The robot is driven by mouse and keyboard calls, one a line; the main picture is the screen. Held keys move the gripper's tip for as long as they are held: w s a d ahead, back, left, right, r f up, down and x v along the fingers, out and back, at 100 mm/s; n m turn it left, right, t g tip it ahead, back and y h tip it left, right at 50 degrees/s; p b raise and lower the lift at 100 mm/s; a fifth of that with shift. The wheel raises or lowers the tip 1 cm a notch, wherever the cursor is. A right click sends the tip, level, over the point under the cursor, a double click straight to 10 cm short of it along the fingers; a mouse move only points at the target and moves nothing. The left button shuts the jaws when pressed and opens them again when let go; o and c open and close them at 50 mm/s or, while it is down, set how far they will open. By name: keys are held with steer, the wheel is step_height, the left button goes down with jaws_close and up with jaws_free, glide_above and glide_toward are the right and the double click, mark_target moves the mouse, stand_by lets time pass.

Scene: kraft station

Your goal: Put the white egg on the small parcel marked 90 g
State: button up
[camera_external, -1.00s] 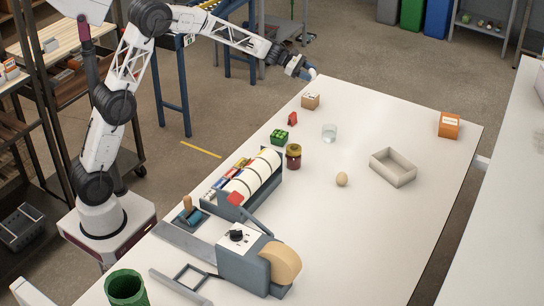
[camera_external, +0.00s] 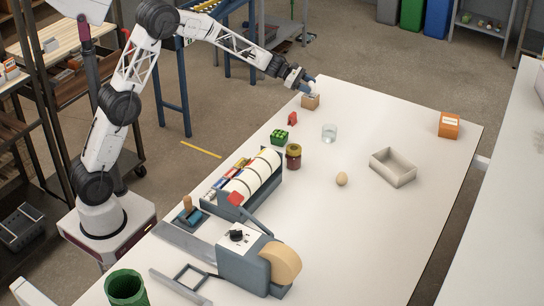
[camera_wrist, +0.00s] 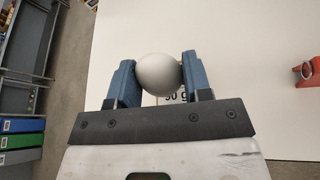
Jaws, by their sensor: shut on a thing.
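The white egg (camera_wrist: 158,73) is held between the two blue fingers of my gripper (camera_wrist: 157,78) in the wrist view. The small cardboard parcel (camera_external: 311,103) stands near the far left corner of the white table in the external view. My gripper (camera_external: 308,84) is at the parcel's top, slightly above it. In the wrist view the label (camera_wrist: 174,97), reading about "90 g", shows just behind the egg; most of the parcel is hidden. I cannot tell whether the egg touches the parcel.
The far table edge is close to the parcel.

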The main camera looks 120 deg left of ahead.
steer(key=shift+f, duration=0.65)
steer(key=shift+f, duration=0.15)
steer(key=o, duration=0.7)
steer(key=shift+o, duration=0.2)
steer(key=shift+s+r, duration=0.1)
steer(key=shift+r, duration=0.1)
steer(key=v, duration=1.1)
steer(key=shift+s, duration=0.3)
steer(key=shift+d+r, duration=0.1)
steer(key=shift+r, duration=0.05)
steer(key=shift+w, duration=0.1)
